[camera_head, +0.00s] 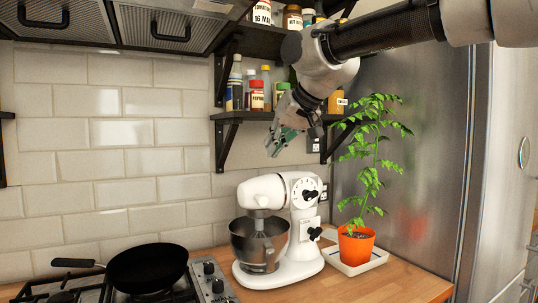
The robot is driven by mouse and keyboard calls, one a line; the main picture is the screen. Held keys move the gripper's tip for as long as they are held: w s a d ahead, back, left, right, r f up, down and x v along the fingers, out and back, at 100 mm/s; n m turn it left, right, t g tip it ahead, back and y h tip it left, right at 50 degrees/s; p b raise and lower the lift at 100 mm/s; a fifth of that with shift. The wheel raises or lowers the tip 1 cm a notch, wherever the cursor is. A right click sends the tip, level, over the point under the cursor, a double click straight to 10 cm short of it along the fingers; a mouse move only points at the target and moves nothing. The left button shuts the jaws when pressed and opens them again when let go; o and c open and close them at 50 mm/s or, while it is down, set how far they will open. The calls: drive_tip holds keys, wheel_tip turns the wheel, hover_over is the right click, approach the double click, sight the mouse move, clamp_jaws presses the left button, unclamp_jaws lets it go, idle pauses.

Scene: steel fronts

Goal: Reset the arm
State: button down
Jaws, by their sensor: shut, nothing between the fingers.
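My gripper (277,145) hangs from my arm, which reaches in from the upper right. The gripper is shut and empty, with its fingers pointing down and to the left. It is in the air above the white stand mixer (286,190), in front of the lower spice shelf (240,116). The fingertips are apart from the mixer's head. My gripper and wrist hide part of the shelf and some jars.
A black pan (147,268) sits on the stove at the lower left. A potted plant (356,245) stands right of the mixer, beside the steel fridge (425,150). The wooden counter (345,287) is bare in front.

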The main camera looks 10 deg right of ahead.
idle(0.3)
drive_tip(key=s+d+f+m+g+h, duration=0.2)
drive_tip(key=s+d+f+g+h, duration=0.1)
drive_tip(key=s+d+f, duration=1.9)
drive_tip(key=shift+s+d+m+g+h, duration=0.35)
drive_tip(key=shift+s+d+h, duration=0.5)
drive_tip(key=shift+s, duration=0.4)
